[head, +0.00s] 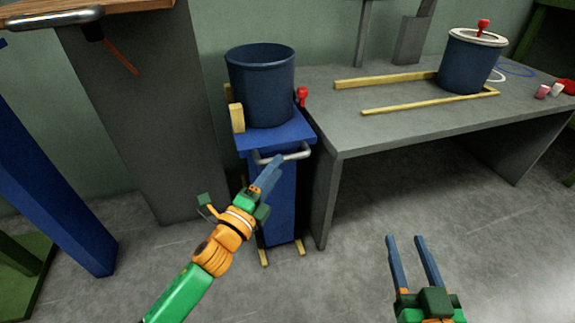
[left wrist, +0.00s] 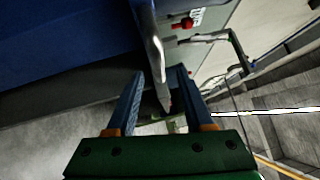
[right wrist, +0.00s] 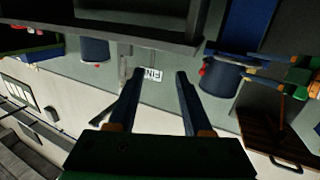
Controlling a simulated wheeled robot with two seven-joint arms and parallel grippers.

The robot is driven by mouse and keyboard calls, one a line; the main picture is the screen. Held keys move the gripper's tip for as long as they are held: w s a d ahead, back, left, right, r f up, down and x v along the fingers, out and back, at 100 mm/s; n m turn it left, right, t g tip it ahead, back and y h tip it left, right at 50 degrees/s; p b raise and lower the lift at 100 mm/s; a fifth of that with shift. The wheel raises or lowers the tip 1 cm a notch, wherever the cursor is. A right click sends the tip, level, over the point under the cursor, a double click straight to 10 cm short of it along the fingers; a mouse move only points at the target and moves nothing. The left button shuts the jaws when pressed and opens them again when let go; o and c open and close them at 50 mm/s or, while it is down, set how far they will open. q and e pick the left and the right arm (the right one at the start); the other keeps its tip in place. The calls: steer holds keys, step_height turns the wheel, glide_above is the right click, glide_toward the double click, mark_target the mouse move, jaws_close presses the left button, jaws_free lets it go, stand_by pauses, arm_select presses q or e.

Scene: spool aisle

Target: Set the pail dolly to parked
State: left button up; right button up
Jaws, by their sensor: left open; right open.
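The pail dolly (head: 275,195) is a blue stand on yellow feet with a silver bar handle (head: 283,154) on its front. A dark blue pail (head: 262,85) stands upright on its top, with a yellow block (head: 237,118) at its left and a red knob (head: 302,95) at its right. My left gripper (head: 271,172) is open at the handle. In the left wrist view the bar (left wrist: 155,50) reaches down between the open fingers (left wrist: 160,88); contact cannot be told. My right gripper (head: 405,238) is open and empty in front of the grey table.
The grey table (head: 400,125) stands right of the dolly. It bears yellow rails (head: 430,102), a lidded blue pail (head: 468,65) and small cups (head: 542,91). A grey pillar (head: 135,110) and a blue post (head: 50,190) stand left. The floor in front is clear.

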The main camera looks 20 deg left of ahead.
arm_select(q)
steer(key=b+x, duration=0.1)
steer(key=x, duration=0.4)
steer(key=shift+f, duration=0.15)
jaws_close()
arm_select(e)
step_height(320, 180, up, 8)
steer(key=s+t+y, duration=0.1)
steer(key=t, duration=0.3)
steer(key=shift+a+n+y, duration=0.3)
steer(key=shift+a+y, duration=0.1)
